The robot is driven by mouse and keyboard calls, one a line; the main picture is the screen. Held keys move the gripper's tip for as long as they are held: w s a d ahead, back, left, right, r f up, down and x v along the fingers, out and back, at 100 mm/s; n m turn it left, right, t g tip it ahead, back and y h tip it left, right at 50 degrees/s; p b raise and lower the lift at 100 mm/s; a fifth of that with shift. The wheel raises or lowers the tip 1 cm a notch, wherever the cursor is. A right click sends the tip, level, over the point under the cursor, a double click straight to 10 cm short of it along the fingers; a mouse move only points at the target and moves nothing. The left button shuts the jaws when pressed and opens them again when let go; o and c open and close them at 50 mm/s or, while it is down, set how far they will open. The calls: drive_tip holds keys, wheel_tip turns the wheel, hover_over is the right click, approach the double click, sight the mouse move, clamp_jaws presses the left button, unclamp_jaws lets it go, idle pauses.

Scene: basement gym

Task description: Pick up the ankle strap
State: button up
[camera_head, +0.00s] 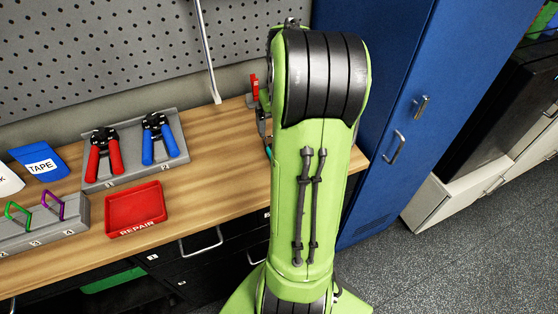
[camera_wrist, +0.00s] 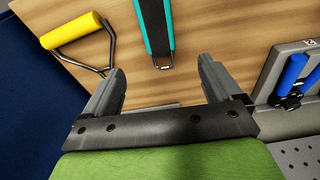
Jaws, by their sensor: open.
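What looks like the ankle strap (camera_wrist: 155,25), a dark band with teal edges and a small metal end, lies on the wooden bench in the wrist view. Its upper part runs out of the frame. My gripper (camera_wrist: 162,72) is open and empty, with its two grey fingers apart. The strap's metal end lies in line with the gap between the fingertips. I cannot tell the height between them.
A yellow handle with a metal loop (camera_wrist: 75,33) lies left of the strap in the wrist view. A grey holder (camera_head: 150,178) with red and blue pliers, a red repair tray (camera_head: 137,207) and a blue tape box (camera_head: 40,163) occupy the bench (camera_head: 210,192). A blue locker (camera_head: 408,100) stands right.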

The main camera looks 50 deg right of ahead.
drive_tip(key=f, duration=0.2)
drive_tip(key=f+b, duration=0.1)
drive_tip(key=f, duration=0.4)
drive_tip(key=shift+w+d+f, duration=0.1)
drive_tip(key=shift+w+d, duration=0.25)
drive_tip(key=shift+w, duration=0.05)
wheel_tip(320, 180, down, 4)
drive_tip(key=shift+d+f+b, duration=0.1)
drive_tip(key=shift+f+b, duration=0.05)
drive_tip(key=shift+b, duration=0.6)
drive_tip(key=shift+w+d+f, duration=0.15)
drive_tip(key=shift+f, duration=0.3)
drive_tip(key=shift+r, duration=0.1)
drive_tip(key=shift+c, duration=0.4)
drive_tip(key=c, duration=1.1)
wheel_tip(320, 180, up, 10)
drive_tip(key=shift+p, duration=1.2)
